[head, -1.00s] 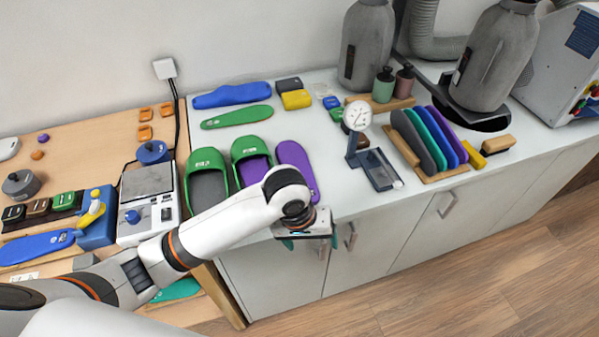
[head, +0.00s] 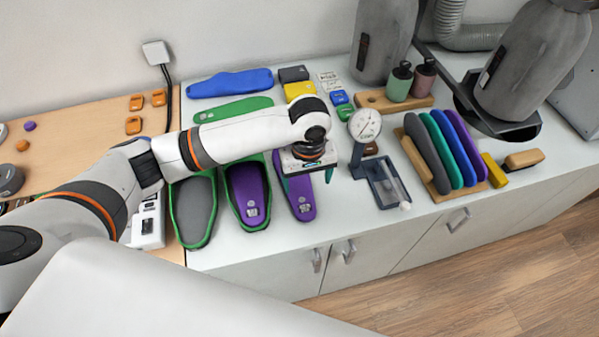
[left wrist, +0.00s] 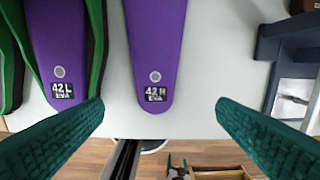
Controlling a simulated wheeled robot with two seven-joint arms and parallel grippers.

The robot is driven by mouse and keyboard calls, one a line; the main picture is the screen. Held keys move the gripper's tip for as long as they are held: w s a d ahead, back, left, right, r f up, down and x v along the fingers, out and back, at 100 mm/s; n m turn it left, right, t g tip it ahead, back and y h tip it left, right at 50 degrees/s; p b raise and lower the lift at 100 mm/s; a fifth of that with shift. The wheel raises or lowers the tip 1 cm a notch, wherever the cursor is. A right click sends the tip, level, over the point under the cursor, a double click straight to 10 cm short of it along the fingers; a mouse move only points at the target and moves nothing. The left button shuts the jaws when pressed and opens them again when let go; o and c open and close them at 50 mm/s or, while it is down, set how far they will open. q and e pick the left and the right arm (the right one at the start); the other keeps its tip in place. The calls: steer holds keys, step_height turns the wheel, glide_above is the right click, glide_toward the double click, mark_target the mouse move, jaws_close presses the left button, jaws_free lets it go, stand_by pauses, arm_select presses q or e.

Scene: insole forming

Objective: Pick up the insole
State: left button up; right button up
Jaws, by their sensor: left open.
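A loose purple insole (head: 302,204) lies on the light counter, right of the green shoes. It also shows in the left wrist view (left wrist: 155,45), with a dark size label and a round mark near its end. My left gripper (head: 306,179) is over this insole and hides its far part. It is open, with its teal fingers (left wrist: 160,115) spread to either side of the insole and nothing between them. A second purple insole (head: 246,190) lies inside a green shoe (head: 261,217); its label reads 42 L. My right gripper is not in view.
A green shoe with a grey inside (head: 194,208) stands at the left. A dial gauge (head: 365,125) stands close on the right, beside a rack (head: 425,160) of several coloured insoles. Blue (head: 230,83) and green (head: 234,109) insoles lie behind. The counter's front edge is near.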

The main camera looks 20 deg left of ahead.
mark_target(304, 206)
arm_select(q)
steer(key=f, duration=0.1)
steer(key=s+f, duration=0.1)
steer(key=f, duration=0.1)
steer(key=shift+f+p, duration=0.3)
steer(key=shift+w+f, duration=0.2)
steer(key=shift+f, duration=0.1)
steer(key=f, duration=0.2)
steer(key=f+p, duration=0.1)
steer(key=f, duration=0.1)
steer(key=shift+s+a+f+p, duration=0.1)
steer(key=shift+s+p, duration=0.1)
steer(key=shift+p, duration=0.1)
steer(key=shift+f, duration=0.55)
steer(key=c, duration=1.1)
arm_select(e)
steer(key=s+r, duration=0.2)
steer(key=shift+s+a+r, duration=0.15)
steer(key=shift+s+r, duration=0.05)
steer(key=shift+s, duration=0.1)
